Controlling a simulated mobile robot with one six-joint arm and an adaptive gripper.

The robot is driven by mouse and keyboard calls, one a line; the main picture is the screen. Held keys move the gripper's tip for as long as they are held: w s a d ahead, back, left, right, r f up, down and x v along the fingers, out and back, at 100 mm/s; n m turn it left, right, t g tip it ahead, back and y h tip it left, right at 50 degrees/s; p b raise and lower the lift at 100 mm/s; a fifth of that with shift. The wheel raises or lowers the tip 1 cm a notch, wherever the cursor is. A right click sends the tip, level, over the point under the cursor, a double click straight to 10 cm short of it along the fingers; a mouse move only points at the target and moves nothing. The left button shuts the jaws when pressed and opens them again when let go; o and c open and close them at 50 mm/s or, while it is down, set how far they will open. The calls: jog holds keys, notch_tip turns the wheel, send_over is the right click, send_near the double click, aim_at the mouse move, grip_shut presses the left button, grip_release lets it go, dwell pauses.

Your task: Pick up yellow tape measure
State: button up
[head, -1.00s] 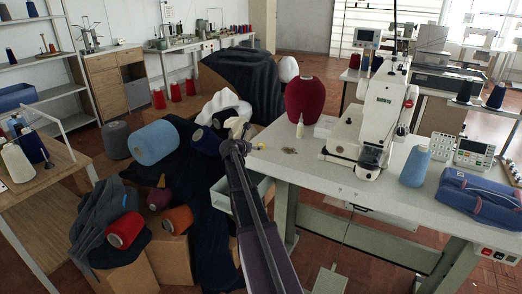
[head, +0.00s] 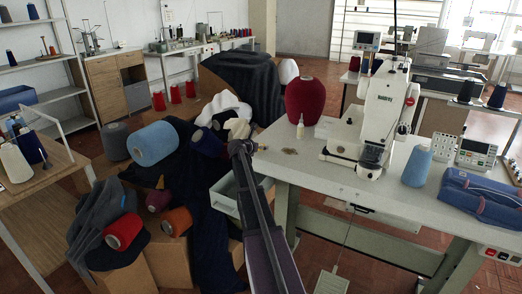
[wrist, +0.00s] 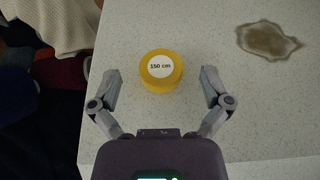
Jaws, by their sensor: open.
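The yellow tape measure (wrist: 160,71) is a round yellow disc with a white label reading "150 cm". It lies flat on the speckled pale tabletop (wrist: 205,25) near the table's left edge. My gripper (wrist: 160,80) is open, with one finger to the left and one to the right of the tape measure. Gaps show on both sides, and it holds nothing. In the head view my gripper (head: 240,150) is at the left end of the sewing table, where my arm hides much of that spot.
A brownish stain (wrist: 268,42) lies right of the tape measure. In the head view, a small bottle (head: 300,127), a large dark red yarn cone (head: 306,102) and a white sewing machine (head: 375,125) stand on the table. Yarn and dark cloth are piled left of the edge.

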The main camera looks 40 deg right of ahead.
jog(key=shift+w+d+f, duration=0.25)
jog(key=shift+d, duration=0.3)
jog(key=c, duration=1.1)
